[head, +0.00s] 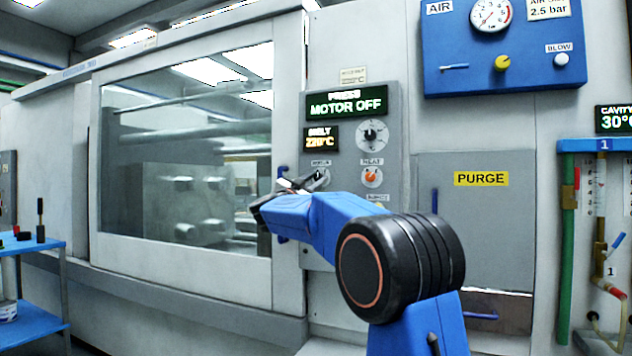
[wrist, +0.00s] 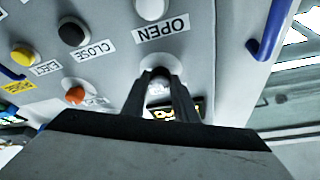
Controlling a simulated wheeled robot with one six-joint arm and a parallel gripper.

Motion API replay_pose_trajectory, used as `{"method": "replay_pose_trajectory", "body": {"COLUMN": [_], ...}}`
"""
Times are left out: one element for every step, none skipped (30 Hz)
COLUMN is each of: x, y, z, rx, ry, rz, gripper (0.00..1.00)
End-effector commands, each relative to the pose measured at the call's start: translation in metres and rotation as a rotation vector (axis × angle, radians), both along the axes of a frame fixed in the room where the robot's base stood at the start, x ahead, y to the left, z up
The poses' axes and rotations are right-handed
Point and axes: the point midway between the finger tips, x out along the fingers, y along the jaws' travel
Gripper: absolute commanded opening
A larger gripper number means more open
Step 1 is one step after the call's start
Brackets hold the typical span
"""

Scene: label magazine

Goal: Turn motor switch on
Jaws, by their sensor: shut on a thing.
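The motor switch (head: 321,176) is a small dark knob on the grey control panel, left of the orange heat knob (head: 371,177). My gripper (head: 306,184) reaches it from the lower left in the head view. In the wrist view, which shows the panel upside down, both fingers (wrist: 159,88) are closed around the switch knob (wrist: 159,84). Its label is too small to read clearly in the head view, and the fingers hide part of the knob. The green display (head: 347,103) above reads MOTOR OFF.
A dark dial (head: 372,135) and a melt display (head: 320,140) are on the same panel. Push buttons for OPEN (wrist: 151,8), CLOSE (wrist: 72,32) and EJECT (wrist: 24,56) lie close by. A blue handle (wrist: 272,32) sticks out beside the panel.

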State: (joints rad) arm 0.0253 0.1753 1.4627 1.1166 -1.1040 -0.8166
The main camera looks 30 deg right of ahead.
Motion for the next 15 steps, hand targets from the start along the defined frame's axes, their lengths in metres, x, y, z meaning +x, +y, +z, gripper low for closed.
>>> {"method": "replay_pose_trajectory", "body": {"x": [0.0016, 0.002, 0.0021, 0.0021, 0.0021, 0.002, 0.002, 0.0023, 0.0026, 0.0028, 0.0028, 0.003, 0.003, 0.0029, 0.0027], "y": [0.0016, 0.0017, 0.0016, 0.0018, 0.0017, 0.0016, 0.0017, 0.0017, 0.0019, 0.002, 0.0021, 0.0024, 0.0024, 0.0025, 0.0025], "z": [0.0, -0.0001, -0.0004, 0.0, 0.0003, 0.0006, 0.0007, 0.0007, 0.001, 0.0008, 0.0006, 0.0013, 0.0015, 0.0014, 0.0018], "rx": [0.026, 0.044, 0.068, 0.085, 0.102, 0.125, 0.142, 0.159, 0.179, 0.195, 0.211, 0.23, 0.244, 0.258, 0.274], "ry": [-0.034, -0.057, -0.086, -0.108, -0.131, -0.16, -0.182, -0.202, -0.231, -0.25, -0.27, -0.295, -0.312, -0.329, -0.351], "rz": [0.002, 0.002, 0.001, 0.001, 0.002, 0.001, 0.0, 0.001, 0.001, 0.001, 0.001, 0.001, 0.002, 0.001, 0.0], "gripper": [0.04, 0.04, 0.04, 0.04, 0.04, 0.04, 0.04, 0.04, 0.04, 0.04, 0.04, 0.04, 0.04, 0.04, 0.04]}}
